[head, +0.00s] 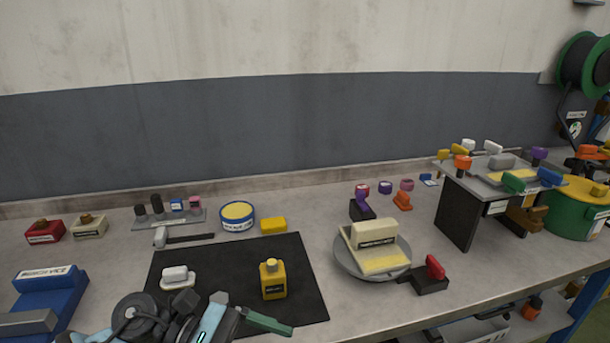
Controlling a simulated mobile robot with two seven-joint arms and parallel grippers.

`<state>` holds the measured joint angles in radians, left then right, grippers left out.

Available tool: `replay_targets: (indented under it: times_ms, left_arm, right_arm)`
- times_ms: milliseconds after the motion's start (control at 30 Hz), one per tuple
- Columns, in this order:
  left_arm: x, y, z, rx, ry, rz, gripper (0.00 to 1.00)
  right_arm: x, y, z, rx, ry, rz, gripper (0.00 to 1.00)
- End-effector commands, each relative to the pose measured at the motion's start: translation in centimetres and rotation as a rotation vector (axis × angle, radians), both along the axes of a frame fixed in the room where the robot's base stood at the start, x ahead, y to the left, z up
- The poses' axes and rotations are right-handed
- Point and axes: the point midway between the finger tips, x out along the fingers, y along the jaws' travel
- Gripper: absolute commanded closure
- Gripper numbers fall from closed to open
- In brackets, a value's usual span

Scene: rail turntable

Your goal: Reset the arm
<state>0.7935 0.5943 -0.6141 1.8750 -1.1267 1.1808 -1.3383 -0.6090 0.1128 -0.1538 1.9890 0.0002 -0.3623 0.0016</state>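One of my arms, most likely the left, shows at the bottom edge left of centre. Its gripper (235,315) is low over the front of the black mat (305,300). A green bar-shaped piece (268,323) sticks out to the right at its end; I cannot tell if it is held or lies behind. The finger opening is not clear. My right gripper is not in view. A round grey turntable (345,262) stands right of the mat with a cream labelled block (375,235) on it.
A yellow bottle (273,280) and a white-topped piece (178,277) stand on the mat near the arm. A red-handled black piece (432,275) and a grey raised stand (460,215) are at right. Bare bench (315,225) lies behind the mat.

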Motion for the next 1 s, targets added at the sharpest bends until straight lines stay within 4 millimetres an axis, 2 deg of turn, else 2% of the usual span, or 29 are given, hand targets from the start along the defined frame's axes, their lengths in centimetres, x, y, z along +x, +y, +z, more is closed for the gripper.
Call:
replay_targets:
  times_ms: [100, 200, 333, 433, 567, 667, 767, 867, 900, 1000]
  left_arm:
    - [-0.5, -1.4, 1.0, -0.186, 0.319, 0.138, 0.06]
    - [0.0, -1.4, 1.3, -0.332, 0.601, 0.250, 0.06]
    - [0.9, -0.4, 0.5, -0.521, 0.986, 0.385, 0.06]
    - [1.6, 1.2, -1.3, -0.666, 1.290, 0.486, 0.06]
    - [1.7, 3.9, -5.2, -0.865, 1.689, 0.609, 0.06]
    - [0.7, 6.2, -9.2, -1.029, 1.993, 0.700, 0.06]
    - [-1.5, 8.4, -13.8, -1.211, 2.289, 0.787, 0.06]
    - [-5.1, 10.5, -18.6, -1.417, 2.572, 0.872, 0.06]
    - [-6.8, 11.3, -20.4, 1.450, -2.578, -0.870, 0.06]
    - [-11.2, 12.6, -24.1, 1.369, -2.301, -0.773, 0.06]
  right_arm:
    - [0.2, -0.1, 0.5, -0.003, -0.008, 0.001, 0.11]
    - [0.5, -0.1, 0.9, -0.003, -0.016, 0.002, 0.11]
    - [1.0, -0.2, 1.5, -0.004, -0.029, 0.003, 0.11]
    - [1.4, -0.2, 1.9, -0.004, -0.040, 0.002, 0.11]
    - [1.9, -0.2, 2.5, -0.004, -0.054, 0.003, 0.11]
    - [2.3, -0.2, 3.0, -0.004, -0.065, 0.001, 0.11]
    - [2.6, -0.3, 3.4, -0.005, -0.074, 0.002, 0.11]
    - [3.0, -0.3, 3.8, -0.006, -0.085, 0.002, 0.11]
    - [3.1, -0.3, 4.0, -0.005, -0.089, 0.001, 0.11]
    - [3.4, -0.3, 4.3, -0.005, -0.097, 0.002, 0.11]
